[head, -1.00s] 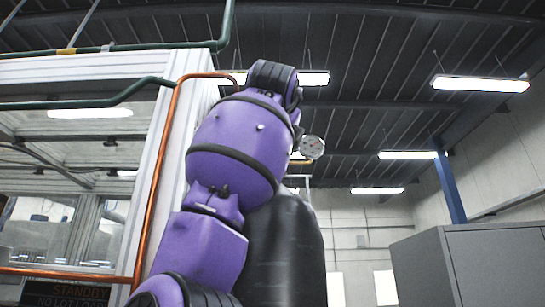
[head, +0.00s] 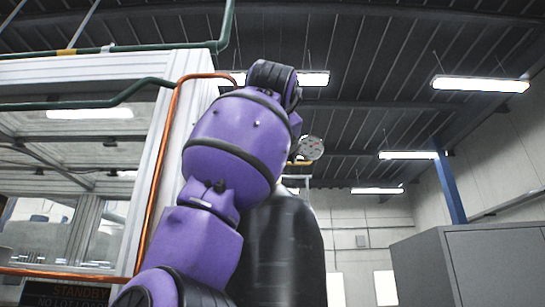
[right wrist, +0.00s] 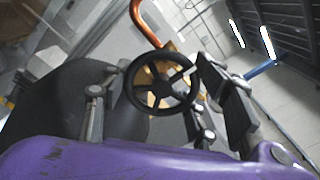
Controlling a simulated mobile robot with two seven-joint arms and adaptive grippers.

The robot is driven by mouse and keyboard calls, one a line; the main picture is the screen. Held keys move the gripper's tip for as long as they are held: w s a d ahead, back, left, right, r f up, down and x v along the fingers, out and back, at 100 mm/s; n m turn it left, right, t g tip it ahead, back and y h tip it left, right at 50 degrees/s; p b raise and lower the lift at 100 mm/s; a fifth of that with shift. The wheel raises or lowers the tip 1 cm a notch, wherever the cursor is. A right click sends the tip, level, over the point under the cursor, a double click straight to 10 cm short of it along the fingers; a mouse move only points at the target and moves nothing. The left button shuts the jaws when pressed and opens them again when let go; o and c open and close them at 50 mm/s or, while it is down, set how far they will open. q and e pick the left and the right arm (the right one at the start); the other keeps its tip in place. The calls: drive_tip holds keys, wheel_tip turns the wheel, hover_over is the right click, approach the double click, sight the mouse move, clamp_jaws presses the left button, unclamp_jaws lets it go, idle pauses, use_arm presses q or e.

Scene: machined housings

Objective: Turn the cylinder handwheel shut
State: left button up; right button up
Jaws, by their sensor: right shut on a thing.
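The black handwheel (right wrist: 161,83) with spokes shows in the right wrist view, in front of an orange-brown fitting. My right gripper (right wrist: 163,78) is shut on the handwheel, with a finger on either side of it. The dark cylinder (head: 290,250) stands upright behind my purple arm in the head view. A round gauge (head: 311,148) sits near its top, to the right of my wrist. My arm hides the handwheel and the gripper fingers in the head view. My left gripper is not in view.
A copper pipe (head: 157,180) runs up the corner of a framed glass enclosure (head: 150,120) at left. Green pipes (head: 90,105) cross its upper part. A grey cabinet (head: 470,265) stands at right. Open room lies between the cylinder and the cabinet.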

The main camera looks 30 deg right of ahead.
drive_tip(key=o, duration=1.2)
drive_tip(key=shift+w+a, duration=0.1)
drive_tip(key=shift+a, duration=0.05)
drive_tip(key=shift+c, duration=0.2)
drive_tip(key=shift+s, duration=0.2)
drive_tip(key=v, duration=1.1)
drive_tip(key=shift+s+a, duration=0.2)
drive_tip(key=shift+s, duration=0.1)
